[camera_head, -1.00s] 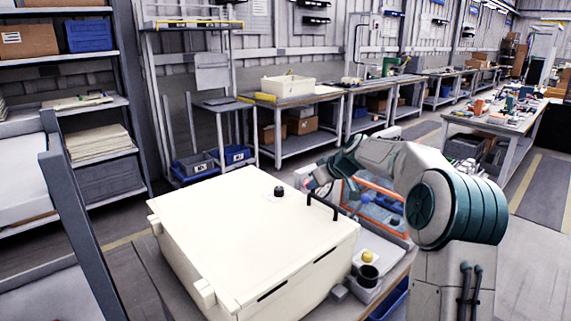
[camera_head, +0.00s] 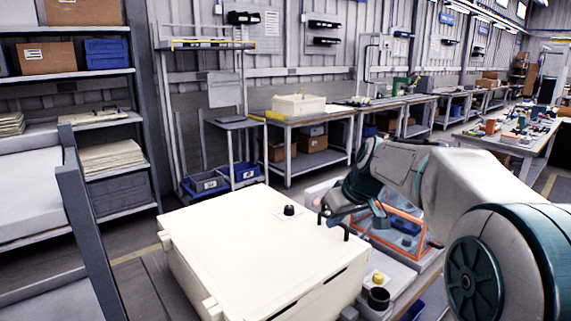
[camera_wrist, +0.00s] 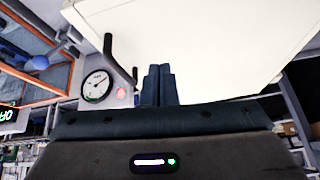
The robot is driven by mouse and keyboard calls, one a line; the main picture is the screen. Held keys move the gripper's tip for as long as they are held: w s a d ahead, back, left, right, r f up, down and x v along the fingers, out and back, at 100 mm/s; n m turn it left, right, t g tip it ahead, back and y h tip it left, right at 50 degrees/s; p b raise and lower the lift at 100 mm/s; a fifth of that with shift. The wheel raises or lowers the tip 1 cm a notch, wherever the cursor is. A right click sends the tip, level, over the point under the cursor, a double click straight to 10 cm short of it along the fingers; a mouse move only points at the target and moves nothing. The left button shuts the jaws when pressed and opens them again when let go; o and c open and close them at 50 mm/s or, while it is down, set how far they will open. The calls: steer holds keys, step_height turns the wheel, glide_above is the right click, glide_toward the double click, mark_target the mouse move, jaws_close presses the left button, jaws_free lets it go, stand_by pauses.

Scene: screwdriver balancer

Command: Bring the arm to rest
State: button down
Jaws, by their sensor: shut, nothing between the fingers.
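My gripper shows in the wrist view (camera_wrist: 158,84), its two dark fingers together with nothing between them. In the head view my gripper (camera_head: 335,215) is small and partly hidden by my own arm, by the right back corner of the big cream box (camera_head: 255,265). The box's lid also fills the top of the wrist view (camera_wrist: 215,40). The black handle (camera_wrist: 120,62) of the box is just left of the fingers in the wrist view; I cannot tell whether they touch. My arm (camera_head: 420,175) reaches in from the right, bent at the elbow.
A round gauge (camera_wrist: 97,86) and a red light stand beside the handle. An orange-framed bin (camera_head: 405,230) lies right of the box. A grey post (camera_head: 90,230) rises on the left.

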steer(key=s+d+f+m+g+h, duration=0.1)
steer(key=s+f, duration=0.3)
steer(key=s, duration=0.9)
steer(key=s+d+f+m+g+h+p, duration=0.1)
steer(key=s+f+m, duration=0.3)
steer(key=s, duration=1)
steer(key=shift+s+d+f+m+h, duration=0.15)
steer(key=shift+s+f+m+h, duration=0.15)
steer(key=shift+f+h, duration=0.35)
